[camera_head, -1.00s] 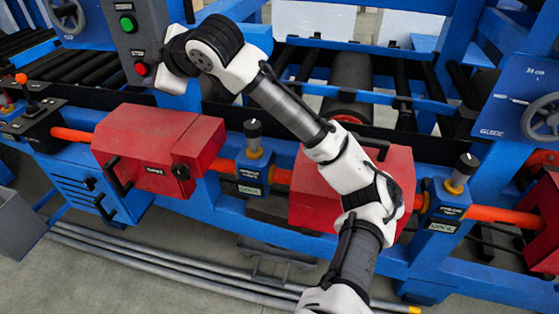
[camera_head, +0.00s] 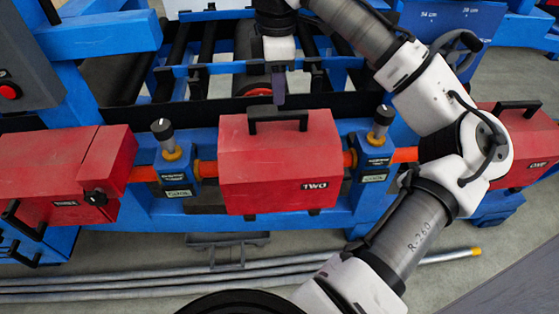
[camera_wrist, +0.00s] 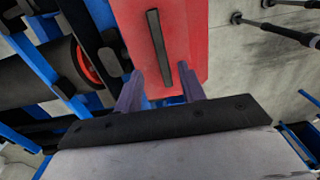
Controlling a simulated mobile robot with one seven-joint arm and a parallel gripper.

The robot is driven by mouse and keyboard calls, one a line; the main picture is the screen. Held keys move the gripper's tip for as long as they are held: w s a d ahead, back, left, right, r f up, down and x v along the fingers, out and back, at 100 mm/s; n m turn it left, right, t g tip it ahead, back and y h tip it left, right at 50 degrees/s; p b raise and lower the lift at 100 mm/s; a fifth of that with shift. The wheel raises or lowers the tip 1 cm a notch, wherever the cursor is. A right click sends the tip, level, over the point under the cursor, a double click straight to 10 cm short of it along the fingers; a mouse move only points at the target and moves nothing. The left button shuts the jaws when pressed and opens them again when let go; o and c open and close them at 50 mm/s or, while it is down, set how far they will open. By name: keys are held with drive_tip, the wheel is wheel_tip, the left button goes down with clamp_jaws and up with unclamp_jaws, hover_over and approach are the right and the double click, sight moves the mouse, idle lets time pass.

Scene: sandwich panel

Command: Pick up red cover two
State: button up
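Red cover two (camera_head: 282,160) is a red box marked "TWO" with a black handle (camera_head: 278,118) on top. It sits in the middle of the body camera view, on the blue machine between two black-knobbed posts. My gripper (camera_head: 279,100) points down just above and behind the handle. In the wrist view the red cover (camera_wrist: 190,30) and its black handle (camera_wrist: 158,45) show ahead of my gripper (camera_wrist: 160,76). Its two purple fingers are apart, with the handle's near end between them in the picture. I cannot tell the exact height gap.
Another red cover (camera_head: 60,175) is to the left, and cover one (camera_head: 525,140) is to the right behind my arm. Posts (camera_head: 168,145) and (camera_head: 378,135) flank cover two. Black rollers lie behind. Grey pipes (camera_head: 150,285) lie on the floor in front.

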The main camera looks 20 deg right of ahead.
sight(278, 113)
drive_tip(key=shift+s+f+p, duration=0.15)
drive_tip(key=shift+f+p, duration=0.15)
drive_tip(key=shift+f, duration=3.65)
clamp_jaws()
drive_tip(key=shift+r, duration=0.1)
